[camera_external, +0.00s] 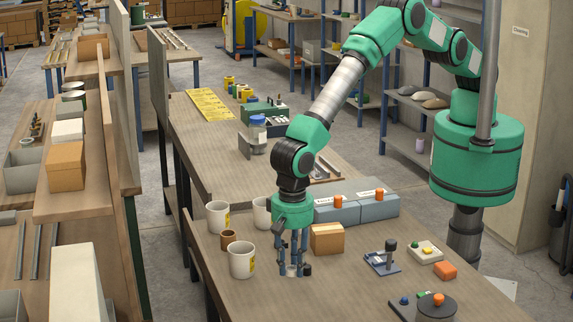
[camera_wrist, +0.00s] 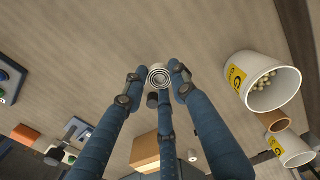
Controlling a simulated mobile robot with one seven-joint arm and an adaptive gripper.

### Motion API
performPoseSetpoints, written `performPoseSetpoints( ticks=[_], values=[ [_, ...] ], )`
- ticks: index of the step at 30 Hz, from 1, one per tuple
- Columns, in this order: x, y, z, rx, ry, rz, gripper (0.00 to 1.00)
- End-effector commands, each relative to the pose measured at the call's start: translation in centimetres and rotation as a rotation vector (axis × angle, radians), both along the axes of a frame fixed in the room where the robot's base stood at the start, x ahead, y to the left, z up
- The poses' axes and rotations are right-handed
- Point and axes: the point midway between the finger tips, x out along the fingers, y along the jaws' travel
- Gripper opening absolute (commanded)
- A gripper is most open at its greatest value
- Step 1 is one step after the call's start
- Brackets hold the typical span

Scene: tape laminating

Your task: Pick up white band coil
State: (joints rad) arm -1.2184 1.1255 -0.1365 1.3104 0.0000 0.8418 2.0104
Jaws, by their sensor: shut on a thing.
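The white band coil (camera_wrist: 159,77) is a small round spiral of white and dark rings. In the wrist view it sits between the tips of my gripper's blue fingers (camera_wrist: 156,84), which are closed around it. In the external view my gripper (camera_external: 292,266) points straight down at the near part of the wooden bench, and the pale coil (camera_external: 291,271) shows low between its fingertips. I cannot tell whether the coil touches the bench top. Part of its side is hidden by the fingers.
A white cup (camera_external: 242,260) with a yellow label stands left of my gripper, near a small brown cup (camera_external: 228,239) and another white cup (camera_external: 217,216). A cardboard box (camera_external: 327,239) stands close behind right. A small blue fixture (camera_external: 382,262) is to the right.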

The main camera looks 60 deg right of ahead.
Motion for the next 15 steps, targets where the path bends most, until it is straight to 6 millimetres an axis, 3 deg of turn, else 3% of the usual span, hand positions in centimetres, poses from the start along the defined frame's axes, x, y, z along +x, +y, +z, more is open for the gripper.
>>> performPoseSetpoints(
  ticks=[15],
  values=[
    [-2.8, -6.9, 0.8, 0.000, 0.000, 0.000, 0.17]
  ],
)
